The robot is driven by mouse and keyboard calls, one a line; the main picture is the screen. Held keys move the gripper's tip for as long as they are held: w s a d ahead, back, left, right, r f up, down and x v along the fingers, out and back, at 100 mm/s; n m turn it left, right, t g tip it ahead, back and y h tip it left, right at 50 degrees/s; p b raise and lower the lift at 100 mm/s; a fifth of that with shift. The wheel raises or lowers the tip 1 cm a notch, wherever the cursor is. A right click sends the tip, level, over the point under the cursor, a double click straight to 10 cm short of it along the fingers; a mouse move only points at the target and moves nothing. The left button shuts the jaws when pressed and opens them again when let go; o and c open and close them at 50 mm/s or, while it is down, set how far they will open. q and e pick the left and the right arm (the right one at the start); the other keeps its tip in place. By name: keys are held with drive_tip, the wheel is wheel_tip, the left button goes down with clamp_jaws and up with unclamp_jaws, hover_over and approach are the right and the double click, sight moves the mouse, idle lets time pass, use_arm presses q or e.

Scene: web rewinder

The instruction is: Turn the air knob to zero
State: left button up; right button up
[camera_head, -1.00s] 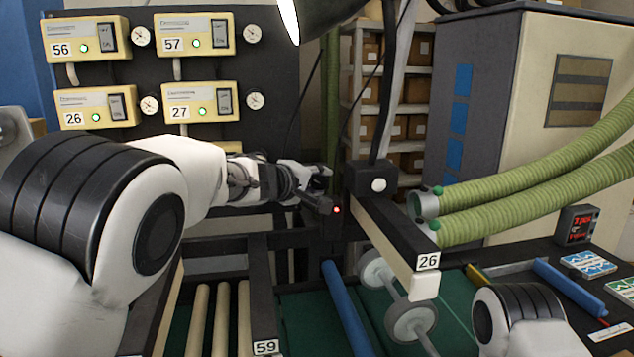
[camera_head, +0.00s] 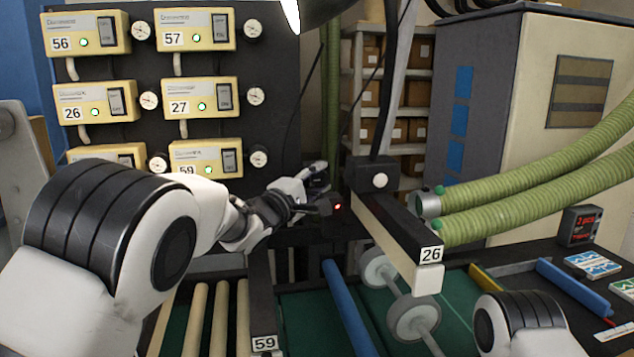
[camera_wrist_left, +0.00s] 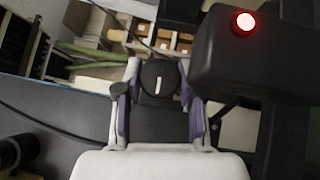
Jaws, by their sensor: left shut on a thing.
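The air knob (camera_wrist_left: 159,80) is a round black knob with a short white mark. In the left wrist view it sits between the two fingers of my left gripper (camera_wrist_left: 160,98), and the white mark stands nearly upright there. My left gripper is shut on it. In the head view my left gripper (camera_head: 317,172) is at the middle, beside a small dark box with a red light (camera_head: 337,206). The knob cannot be made out in that view. My right gripper is out of view; only part of my right arm shows at the bottom right.
A dark panel with several yellow numbered control boxes (camera_head: 203,96) and gauges stands at the left. A black arm labelled 26 (camera_head: 405,225) reaches forward right of my left gripper. Green hoses (camera_head: 540,195) lie farther right. Rollers and a green belt (camera_head: 305,315) lie below.

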use_arm(q)
drive_tip(key=shift+r, duration=0.5)
drive_tip(key=o, duration=1.1)
drive_tip(key=shift+w, duration=0.1)
drive_tip(key=shift+o, duration=0.2)
drive_tip(key=shift+w+d+f, duration=0.15)
drive_tip(key=shift+w+f, duration=0.05)
drive_tip(key=shift+f, duration=0.2)
drive_tip(key=v, duration=1.2)
drive_tip(key=shift+f, duration=0.1)
